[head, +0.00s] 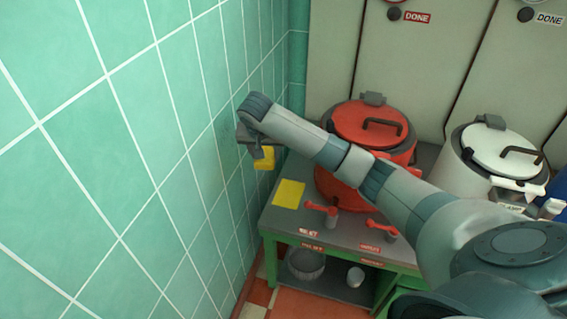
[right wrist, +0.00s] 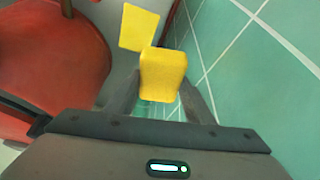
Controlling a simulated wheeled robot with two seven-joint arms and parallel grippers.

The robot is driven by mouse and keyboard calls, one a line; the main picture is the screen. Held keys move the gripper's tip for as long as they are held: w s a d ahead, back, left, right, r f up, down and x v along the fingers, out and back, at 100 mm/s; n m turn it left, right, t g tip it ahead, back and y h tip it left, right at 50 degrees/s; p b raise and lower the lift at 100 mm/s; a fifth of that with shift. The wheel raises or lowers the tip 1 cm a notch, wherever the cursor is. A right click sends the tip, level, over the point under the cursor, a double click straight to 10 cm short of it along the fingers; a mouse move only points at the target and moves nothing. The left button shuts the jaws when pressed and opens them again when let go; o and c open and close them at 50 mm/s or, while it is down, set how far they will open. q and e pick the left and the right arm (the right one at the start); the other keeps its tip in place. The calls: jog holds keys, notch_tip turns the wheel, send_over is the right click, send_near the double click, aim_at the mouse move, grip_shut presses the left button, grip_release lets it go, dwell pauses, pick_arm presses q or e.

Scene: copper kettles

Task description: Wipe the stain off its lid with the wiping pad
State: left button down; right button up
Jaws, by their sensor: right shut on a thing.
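My right gripper (head: 257,150) is shut on a yellow wiping pad (head: 265,159) and holds it above the left end of the bench, close to the tiled wall. In the right wrist view the pad (right wrist: 163,75) sits between the fingers. The red kettle (head: 335,188) stands on the bench, right of the gripper, partly behind my arm. Its red lid (head: 362,122) is closed and has a dark handle; I can make out no stain on it. A white kettle (head: 470,176) with a white lid (head: 492,150) stands further right. My left gripper is not in view.
A flat yellow square (head: 289,194) lies on the grey bench (head: 275,222), below the pad. Red taps (head: 322,211) stick out at the bench front. The green tiled wall (head: 170,130) is close on the left. A bowl (head: 306,264) sits on the shelf below.

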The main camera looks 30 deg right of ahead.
jog(key=s+a+r+n+t+y, duration=0.1)
jog(key=s+a+r+n, duration=0.35)
jog(key=a+r, duration=0.55)
jog(key=s+a+r+n+y, duration=0.1)
jog(key=s+a+r+n, duration=0.2)
jog(key=s, duration=0.8)
jog(key=shift+a+r+y, duration=0.4)
jog(key=shift+r, duration=0.3)
jog(key=shift+d, duration=0.1)
